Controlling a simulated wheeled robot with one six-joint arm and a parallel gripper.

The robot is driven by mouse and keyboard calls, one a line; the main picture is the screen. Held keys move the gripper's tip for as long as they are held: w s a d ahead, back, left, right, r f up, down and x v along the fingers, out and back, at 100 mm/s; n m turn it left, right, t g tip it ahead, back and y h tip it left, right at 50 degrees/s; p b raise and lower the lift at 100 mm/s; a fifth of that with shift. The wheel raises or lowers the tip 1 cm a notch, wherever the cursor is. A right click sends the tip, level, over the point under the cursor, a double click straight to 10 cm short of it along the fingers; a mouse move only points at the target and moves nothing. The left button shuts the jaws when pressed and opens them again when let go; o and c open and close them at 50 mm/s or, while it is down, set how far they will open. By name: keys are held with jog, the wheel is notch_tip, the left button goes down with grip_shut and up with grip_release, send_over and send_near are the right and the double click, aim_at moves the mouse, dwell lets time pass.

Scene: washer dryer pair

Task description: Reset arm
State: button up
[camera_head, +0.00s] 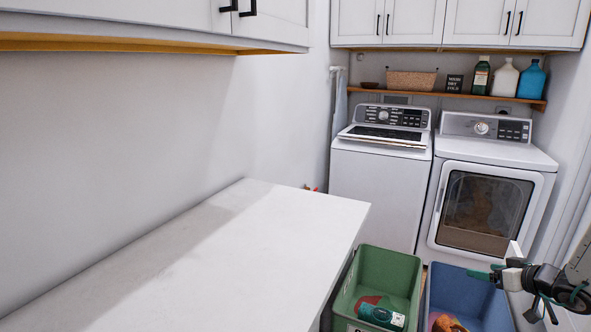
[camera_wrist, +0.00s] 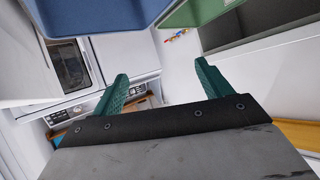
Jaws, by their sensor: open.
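My gripper (camera_head: 505,270) is at the lower right in the head view, above or beside the blue bin; its exact height there is hard to tell. In the wrist view its two green fingers (camera_wrist: 160,90) stand wide apart with nothing between them. The arm comes in from the right edge of the head view. The gripper holds nothing that I can see.
A white counter (camera_head: 200,260) fills the lower left. A green bin (camera_head: 388,262) and a blue bin (camera_head: 455,285) hold items. The washer (camera_head: 375,185) and dryer (camera_head: 530,160) stand behind. A wooden shelf (camera_head: 450,96) with bottles hangs above them.

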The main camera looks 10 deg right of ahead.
jog(key=s+a+r+m+g+y, duration=0.3)
jog(key=s+a+r+g, duration=0.1)
jog(key=a, duration=0.6)
jog(key=s+a+r+m+g+y, duration=0.2)
jog(key=s+a+r+g+y, duration=0.1)
jog(key=a, duration=0.8)
jog(key=s+a+r+n+g+h, duration=0.3)
jog(key=s+a+r+h, duration=0.5)
jog(key=s+a+r, duration=0.5)
jog(key=s+a+n, duration=0.1)
jog(key=s, duration=0.2)
jog(key=shift+s+a+n+g, duration=0.3)
jog(key=shift+s+a, duration=0.05)
jog(key=shift+s, duration=0.05)
jog(key=shift+r, duration=0.1)
jog(key=shift+c, duration=0.4)
